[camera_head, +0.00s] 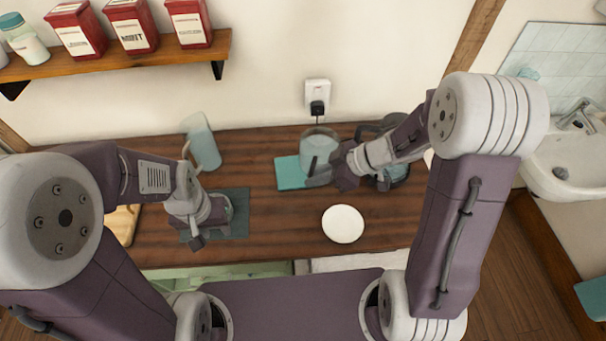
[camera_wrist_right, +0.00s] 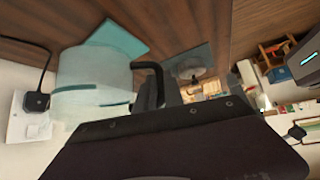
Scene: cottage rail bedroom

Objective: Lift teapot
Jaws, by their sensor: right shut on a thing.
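The teapot (camera_head: 318,146) looks like a pale translucent vessel at the back of the wooden counter, over a teal mat (camera_head: 287,174). It also shows large in the right wrist view (camera_wrist_right: 95,88), with a dark curved handle (camera_wrist_right: 149,68) on its side. My right gripper (camera_head: 320,178) is at the handle side and is shut on it. The finger contact is partly hidden by the gripper body. I cannot tell whether the teapot's base touches the mat. My left gripper (camera_head: 208,238) hangs over a dark grey mat (camera_head: 238,201) at the left; its jaw opening is unclear.
A white plate (camera_head: 343,224) lies at the counter's front. A translucent pitcher (camera_head: 205,146) stands at the back left. A dark appliance (camera_head: 397,172) is partly hidden behind my right wrist. A wall socket with plug (camera_head: 317,98) is behind the teapot. A shelf (camera_head: 130,57) holds red tins.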

